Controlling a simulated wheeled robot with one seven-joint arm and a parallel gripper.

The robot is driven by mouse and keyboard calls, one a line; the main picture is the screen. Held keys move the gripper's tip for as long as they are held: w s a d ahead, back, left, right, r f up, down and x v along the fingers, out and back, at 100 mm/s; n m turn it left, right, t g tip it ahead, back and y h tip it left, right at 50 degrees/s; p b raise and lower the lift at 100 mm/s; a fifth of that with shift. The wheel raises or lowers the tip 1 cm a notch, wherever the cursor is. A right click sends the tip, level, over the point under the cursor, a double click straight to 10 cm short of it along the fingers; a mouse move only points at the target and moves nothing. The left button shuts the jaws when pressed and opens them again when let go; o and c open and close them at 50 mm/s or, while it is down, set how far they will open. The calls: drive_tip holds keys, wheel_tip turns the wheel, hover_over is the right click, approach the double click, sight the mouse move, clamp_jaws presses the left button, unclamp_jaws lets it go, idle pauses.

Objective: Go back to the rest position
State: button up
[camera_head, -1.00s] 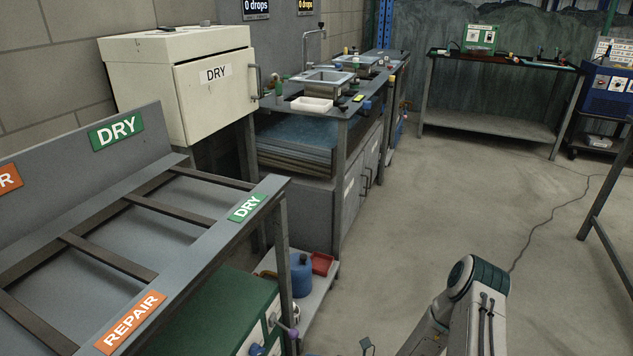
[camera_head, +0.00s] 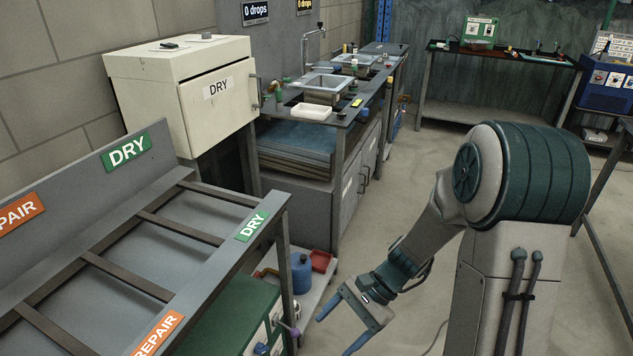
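My gripper (camera_head: 337,328) hangs low at the bottom centre of the head view, at the end of my folded-down arm. Its two blue-tipped fingers are spread wide apart, with only floor visible between them. It holds nothing that I can see. It is to the right of the low shelf and the green drawer cabinet, and looks apart from both. My arm rises on the right side of the view, with its large grey and teal joint uppermost.
A sorting rack (camera_head: 190,292) with DRY and REPAIR labels stands at left, above a green cabinet (camera_head: 225,312). A cream DRY cabinet (camera_head: 150,85) and sink counter (camera_head: 345,115) stand behind. Floor (camera_head: 440,150) is clear beyond.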

drive_tip(key=s+d+r+n+t+h+p, duration=0.2)
drive_tip(key=d+r+n+p, duration=0.1)
drive_tip(key=r, duration=0.5)
drive_tip(key=s+d+r+n+t+h+p, duration=0.2)
drive_tip(key=d+r+n+h, duration=0.1)
drive_tip(key=r, duration=0.5)
drive_tip(key=s+d+r+n+t+h+p, duration=0.2)
drive_tip(key=d+r+n+t+h+p, duration=0.1)
drive_tip(key=r, duration=0.5)
drive_tip(key=shift+s+d+r+n+p, duration=0.15)
drive_tip(key=shift+s+d+n+p, duration=0.2)
drive_tip(key=shift+d, duration=0.3)
